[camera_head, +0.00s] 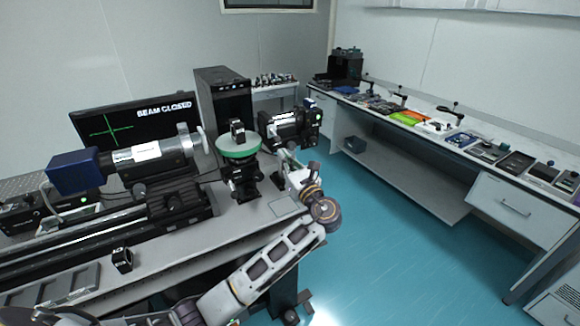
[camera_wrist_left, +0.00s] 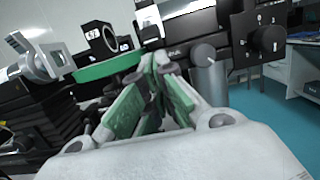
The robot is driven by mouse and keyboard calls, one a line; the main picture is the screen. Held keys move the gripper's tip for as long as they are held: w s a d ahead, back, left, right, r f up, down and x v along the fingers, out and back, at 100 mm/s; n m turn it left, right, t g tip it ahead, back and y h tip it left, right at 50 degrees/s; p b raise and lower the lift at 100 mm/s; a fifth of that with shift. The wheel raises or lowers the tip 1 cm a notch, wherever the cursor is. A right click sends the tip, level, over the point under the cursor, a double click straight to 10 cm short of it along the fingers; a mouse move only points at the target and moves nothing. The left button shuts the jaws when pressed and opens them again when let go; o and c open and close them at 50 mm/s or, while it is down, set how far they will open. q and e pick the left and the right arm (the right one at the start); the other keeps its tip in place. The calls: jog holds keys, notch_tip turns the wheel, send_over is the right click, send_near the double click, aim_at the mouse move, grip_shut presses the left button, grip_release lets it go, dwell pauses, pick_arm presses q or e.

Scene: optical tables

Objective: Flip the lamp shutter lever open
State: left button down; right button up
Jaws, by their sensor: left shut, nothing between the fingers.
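A black lamp-like unit (camera_head: 284,132) stands at the right end of the near optical table. I cannot tell for sure which part is the shutter lever. My left gripper (camera_head: 283,157) is close in front of the unit, and its green-padded fingers (camera_wrist_left: 157,66) are shut and empty just below the housing. Whether the fingertips touch anything is unclear. The monitor (camera_head: 135,125) reads "BEAM CLOSED". My right gripper is out of view.
A green disc on a black mount (camera_head: 238,148) stands left of my gripper; it also shows in the left wrist view (camera_wrist_left: 108,66). A blue-ended grey tube (camera_head: 150,155) sits on a rail further left. A long bench (camera_head: 420,135) with several instruments lies beyond open blue floor.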

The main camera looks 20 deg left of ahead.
pick_arm(q)
jog(key=shift+x, duration=1.15)
jog(key=shift+a, duration=0.1)
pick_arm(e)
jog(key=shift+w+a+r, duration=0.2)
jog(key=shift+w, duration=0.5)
pick_arm(q)
jog(key=shift+w, duration=0.1)
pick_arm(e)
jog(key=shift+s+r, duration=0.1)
